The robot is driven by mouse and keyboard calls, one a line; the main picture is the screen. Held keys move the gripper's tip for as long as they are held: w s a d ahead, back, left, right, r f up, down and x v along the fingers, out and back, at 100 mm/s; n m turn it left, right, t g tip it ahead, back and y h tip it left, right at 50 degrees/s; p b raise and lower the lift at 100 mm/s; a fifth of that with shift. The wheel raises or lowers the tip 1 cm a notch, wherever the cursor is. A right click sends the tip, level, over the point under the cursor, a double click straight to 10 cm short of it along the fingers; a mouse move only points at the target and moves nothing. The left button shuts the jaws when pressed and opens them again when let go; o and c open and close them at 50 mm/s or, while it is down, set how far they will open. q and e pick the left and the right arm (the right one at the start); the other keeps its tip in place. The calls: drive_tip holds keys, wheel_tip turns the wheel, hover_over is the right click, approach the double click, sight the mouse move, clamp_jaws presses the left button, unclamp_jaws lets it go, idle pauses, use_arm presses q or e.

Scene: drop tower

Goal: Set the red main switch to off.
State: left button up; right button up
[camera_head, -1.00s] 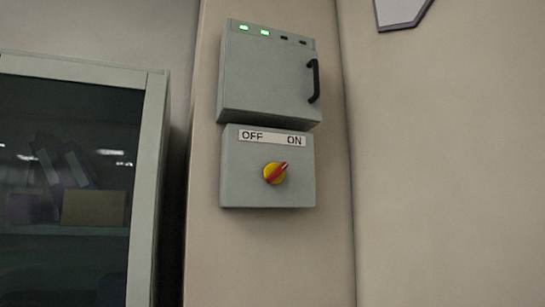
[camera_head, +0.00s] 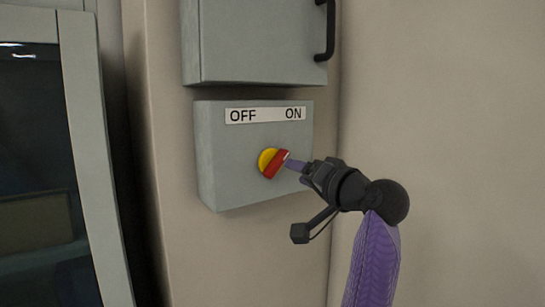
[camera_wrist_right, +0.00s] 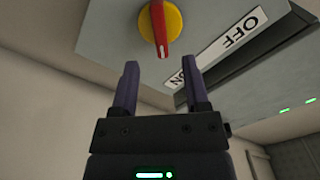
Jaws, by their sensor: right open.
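The red main switch (camera_head: 275,163) is a red handle on a yellow disc, on the front of a grey box with a label reading OFF at left and ON at right. Its handle tilts up and right, toward ON. In the right wrist view the red handle (camera_wrist_right: 159,29) points down between the fingertips, toward the ON end of the label. My right gripper (camera_head: 292,164) is open at the switch's right side; its fingers also show in the wrist view (camera_wrist_right: 161,77), with the handle's tip just beyond them. I cannot tell whether they touch it. My left gripper is not in view.
A second grey box (camera_head: 255,42) with a black handle (camera_head: 329,30) sits on the wall above the switch box. A glass-fronted cabinet (camera_head: 90,150) stands at the left. The wall (camera_head: 450,120) at the right is bare.

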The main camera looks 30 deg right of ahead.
sight(279, 167)
drive_tip(key=w, duration=0.2)
drive_tip(key=w+p, duration=0.1)
drive_tip(key=w, duration=0.1)
drive_tip(key=w+p, duration=0.1)
drive_tip(key=w, duration=0.2)
drive_tip(key=shift+a, duration=0.3)
drive_tip(key=shift+f, duration=0.1)
clamp_jaws()
